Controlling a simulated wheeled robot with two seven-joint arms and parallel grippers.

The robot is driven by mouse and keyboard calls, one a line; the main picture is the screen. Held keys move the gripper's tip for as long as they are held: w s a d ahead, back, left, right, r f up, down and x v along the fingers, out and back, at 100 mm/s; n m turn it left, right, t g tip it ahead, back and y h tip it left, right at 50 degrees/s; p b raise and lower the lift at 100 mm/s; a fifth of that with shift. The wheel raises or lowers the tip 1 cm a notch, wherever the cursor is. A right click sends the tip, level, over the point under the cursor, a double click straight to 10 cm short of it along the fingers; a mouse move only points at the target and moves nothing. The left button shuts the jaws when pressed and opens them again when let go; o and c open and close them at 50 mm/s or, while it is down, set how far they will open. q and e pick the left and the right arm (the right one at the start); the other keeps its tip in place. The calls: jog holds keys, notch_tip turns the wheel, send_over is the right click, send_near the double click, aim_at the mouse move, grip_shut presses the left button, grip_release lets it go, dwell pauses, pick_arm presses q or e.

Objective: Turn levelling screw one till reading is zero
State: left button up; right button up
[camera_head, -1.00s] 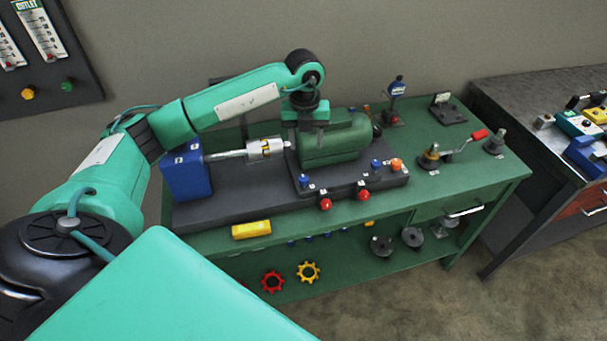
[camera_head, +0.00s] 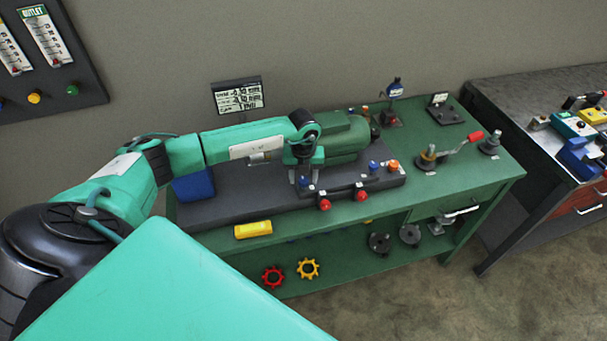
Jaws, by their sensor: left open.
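My left gripper (camera_head: 304,172) is open and points down at the front left of the green motor (camera_head: 342,140). A blue screw knob (camera_head: 305,182) stands just below and between its fingers; I cannot tell whether they touch it. Another blue knob (camera_head: 374,166) stands to the right, beside an orange knob (camera_head: 393,166). Two red knobs (camera_head: 325,205) are on the front edge of the dark base (camera_head: 235,205). The small labels are too small to read. A display (camera_head: 238,97) on the wall shows lines of figures in mm, too small to read surely. My right gripper is not in view.
A blue block (camera_head: 194,186) stands at the base's left end, partly behind my arm. A yellow block (camera_head: 253,230) lies on the green bench's front edge. A crank with a red handle (camera_head: 474,138) is at the right. A second bench (camera_head: 500,95) stands further right.

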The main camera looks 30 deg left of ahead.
pick_arm(q)
jog(key=c, duration=1)
jog(key=shift+n, duration=0.3)
jog(key=n, duration=0.3)
jog(key=shift+b, duration=0.4)
jog(key=shift+n, duration=2)
jog(key=o, duration=1)
